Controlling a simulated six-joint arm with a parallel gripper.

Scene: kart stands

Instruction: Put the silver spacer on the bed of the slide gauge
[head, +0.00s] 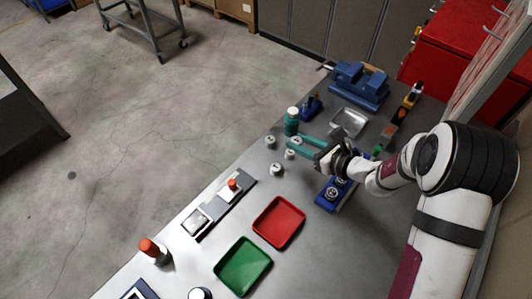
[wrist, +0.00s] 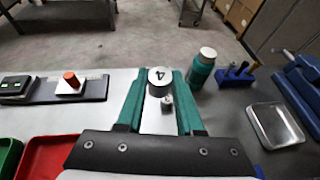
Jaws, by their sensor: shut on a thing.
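My gripper (head: 294,143) has teal fingers. In the wrist view, a silver spacer (wrist: 160,80) with a black 4 on its pale top is held between the fingertips. A smaller silver cylinder (wrist: 167,103) shows below it between the fingers; whether it touches anything there is unclear. In the head view, silver cylinders stand by the gripper, one at the left (head: 270,142) and one nearer the front (head: 276,169). The slide gauge (head: 220,203) lies further down the bench, a dark bed with an orange-knobbed slider, apart from my gripper. It also shows in the wrist view (wrist: 92,88).
A teal bottle (head: 291,122) stands close beside my fingers. A red tray (head: 279,222) and a green tray (head: 243,266) lie near the gauge. A metal tray (head: 349,121) and blue vise (head: 358,85) are behind. An orange-capped bottle (head: 154,251) stands near the bench edge.

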